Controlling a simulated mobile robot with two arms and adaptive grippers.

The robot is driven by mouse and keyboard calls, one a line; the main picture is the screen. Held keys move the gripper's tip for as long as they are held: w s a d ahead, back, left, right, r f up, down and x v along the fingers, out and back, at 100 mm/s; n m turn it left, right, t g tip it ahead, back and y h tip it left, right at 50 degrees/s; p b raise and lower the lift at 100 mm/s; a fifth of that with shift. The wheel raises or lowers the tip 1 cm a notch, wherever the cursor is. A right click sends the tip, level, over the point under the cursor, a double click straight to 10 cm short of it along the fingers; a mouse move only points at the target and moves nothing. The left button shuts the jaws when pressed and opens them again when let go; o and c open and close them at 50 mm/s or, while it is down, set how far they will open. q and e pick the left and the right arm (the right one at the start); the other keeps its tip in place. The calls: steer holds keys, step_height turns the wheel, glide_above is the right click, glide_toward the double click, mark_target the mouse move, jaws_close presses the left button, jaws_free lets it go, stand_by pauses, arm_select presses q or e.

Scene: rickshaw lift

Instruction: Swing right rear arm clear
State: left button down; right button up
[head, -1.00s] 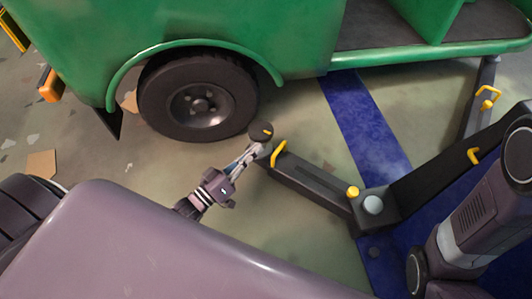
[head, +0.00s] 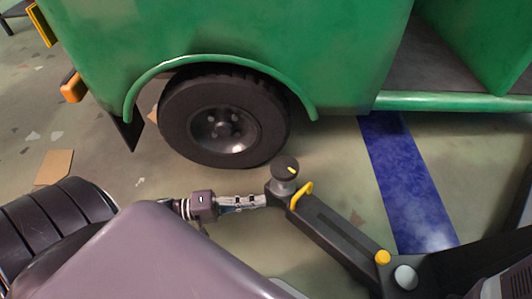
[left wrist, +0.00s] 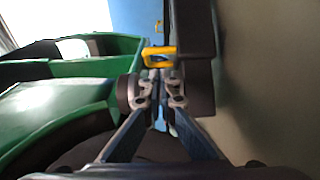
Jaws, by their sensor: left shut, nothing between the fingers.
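The rear lift arm (head: 335,230) is a dark beam with a round pad (head: 285,168) at its tip and a yellow handle (head: 302,194). The tip lies just right of and below the green rickshaw's wheel (head: 225,118). My left gripper (head: 263,200) is shut and empty, its fingertips at the tip's left side, below the pad. In the left wrist view the closed fingers (left wrist: 158,98) are at the dark beam (left wrist: 192,50), with the yellow handle (left wrist: 160,56) just beyond. Whether they touch it is unclear. My right gripper is not in view.
The green rickshaw body (head: 330,55) overhangs the wheel at the back. A blue floor stripe (head: 410,185) runs right of the lift arm. A yellow knob (head: 382,257) marks the pivot end. A brown cardboard piece (head: 54,167) lies on the floor at left.

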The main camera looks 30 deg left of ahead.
arm_select(q)
steer(key=b+x, duration=0.4)
steer(key=x, duration=0.4)
steer(key=shift+d, duration=0.1)
